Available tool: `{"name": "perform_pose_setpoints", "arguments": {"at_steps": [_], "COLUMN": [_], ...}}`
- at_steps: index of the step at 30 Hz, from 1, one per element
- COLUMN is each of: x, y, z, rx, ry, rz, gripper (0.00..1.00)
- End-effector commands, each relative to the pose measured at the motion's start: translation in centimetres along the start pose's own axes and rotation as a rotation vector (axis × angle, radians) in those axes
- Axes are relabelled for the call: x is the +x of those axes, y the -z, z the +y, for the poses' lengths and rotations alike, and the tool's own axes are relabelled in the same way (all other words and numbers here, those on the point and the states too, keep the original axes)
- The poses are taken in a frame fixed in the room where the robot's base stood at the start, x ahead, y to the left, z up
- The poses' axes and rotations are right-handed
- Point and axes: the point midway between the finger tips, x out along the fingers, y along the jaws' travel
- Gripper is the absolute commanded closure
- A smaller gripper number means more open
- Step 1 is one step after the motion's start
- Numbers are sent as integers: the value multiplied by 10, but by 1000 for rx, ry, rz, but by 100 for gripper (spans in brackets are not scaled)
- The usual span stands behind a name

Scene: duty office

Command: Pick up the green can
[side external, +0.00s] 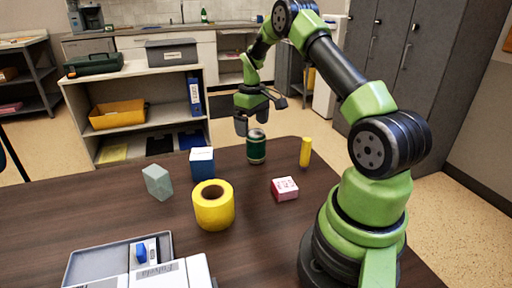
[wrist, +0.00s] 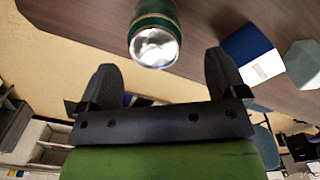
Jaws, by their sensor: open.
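The green can (side external: 256,148) stands upright near the far edge of the dark table, with a silver top and a pale band. My gripper (side external: 254,124) is above and just beyond it at that edge, open, with nothing between its fingers. In the wrist view the can (wrist: 154,30) shows at the top, its silver lid facing the camera. It lies ahead of the gap between the two dark fingertips of my gripper (wrist: 162,75), apart from both. The can's far end is cut off by the frame.
On the table (side external: 100,215) are a blue and white box (side external: 202,163), a grey-green block (side external: 157,182), a yellow tape roll (side external: 213,210), a pink box (side external: 285,188) and a yellow cylinder (side external: 305,152). A grey tray (side external: 85,262) is at the front left. A shelf (side external: 150,145) stands beyond the table.

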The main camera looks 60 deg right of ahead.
Motion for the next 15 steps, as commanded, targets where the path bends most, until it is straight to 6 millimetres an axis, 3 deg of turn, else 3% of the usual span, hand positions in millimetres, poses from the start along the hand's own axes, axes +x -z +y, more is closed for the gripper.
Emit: {"name": "perform_pose_setpoints", "arguments": {"at_steps": [15], "x": [62], "y": [-8], "z": [3], "rx": [1], "ry": [2], "rz": [0], "gripper": [9]}}
